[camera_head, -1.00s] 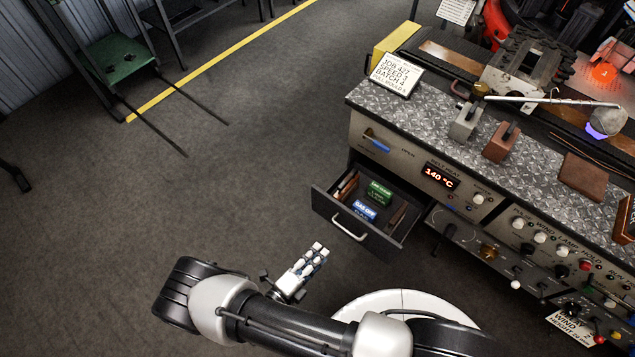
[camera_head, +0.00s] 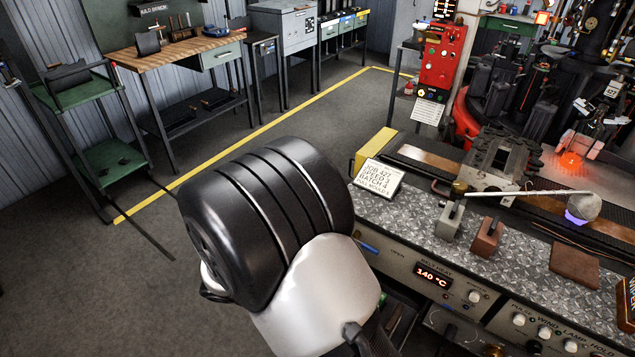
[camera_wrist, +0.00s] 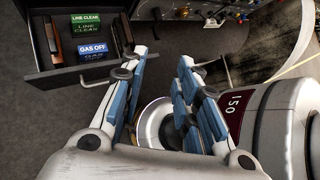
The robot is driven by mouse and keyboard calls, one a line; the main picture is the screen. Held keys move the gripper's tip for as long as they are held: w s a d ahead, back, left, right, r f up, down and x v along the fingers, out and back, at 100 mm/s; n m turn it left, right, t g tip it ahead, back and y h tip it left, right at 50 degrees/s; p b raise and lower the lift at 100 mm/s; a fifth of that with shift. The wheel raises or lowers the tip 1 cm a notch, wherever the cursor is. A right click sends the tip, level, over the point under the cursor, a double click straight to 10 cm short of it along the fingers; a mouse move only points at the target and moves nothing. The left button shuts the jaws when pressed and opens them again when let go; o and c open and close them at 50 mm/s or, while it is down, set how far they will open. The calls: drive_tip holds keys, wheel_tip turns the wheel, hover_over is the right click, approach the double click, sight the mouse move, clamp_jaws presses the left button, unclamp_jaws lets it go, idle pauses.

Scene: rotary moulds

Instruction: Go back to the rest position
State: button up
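My gripper (camera_wrist: 163,62) shows in the wrist view with its two blue-padded fingers spread apart. It is open and nothing is held between the pads. Parts of my own body show behind and right of the fingers. An open drawer (camera_wrist: 97,72) lies beyond the fingertips at the upper left, apart from them. In the head view my large black and white arm joint fills the lower middle. It hides my gripper and most of the drawer there.
The drawer holds a green LINE CLEAR block (camera_wrist: 86,22) and a blue GAS OFF block (camera_wrist: 93,49). In the head view a metal-topped bench (camera_head: 520,236) stands at right, with a job card (camera_head: 380,178) and small blocks on it. Open floor (camera_head: 60,265) lies at left.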

drive_tip(key=s+d+r+m+t+y, duration=0.1)
drive_tip(key=s+d+r+m+y, duration=0.2)
drive_tip(key=r+m, duration=0.4)
drive_tip(key=s+d+r+m+t+y, duration=0.1)
drive_tip(key=s+d+r+m+y, duration=0.2)
drive_tip(key=r+m, duration=0.4)
drive_tip(key=s+d+r+m+t+y, duration=0.1)
drive_tip(key=s+d+r+m+y, duration=0.2)
drive_tip(key=m, duration=0.7)
drive_tip(key=s+d+r, duration=0.2)
drive_tip(key=s+r, duration=0.1)
drive_tip(key=r, duration=0.1)
drive_tip(key=shift+s+r+m+y, duration=0.3)
drive_tip(key=shift+y, duration=0.1)
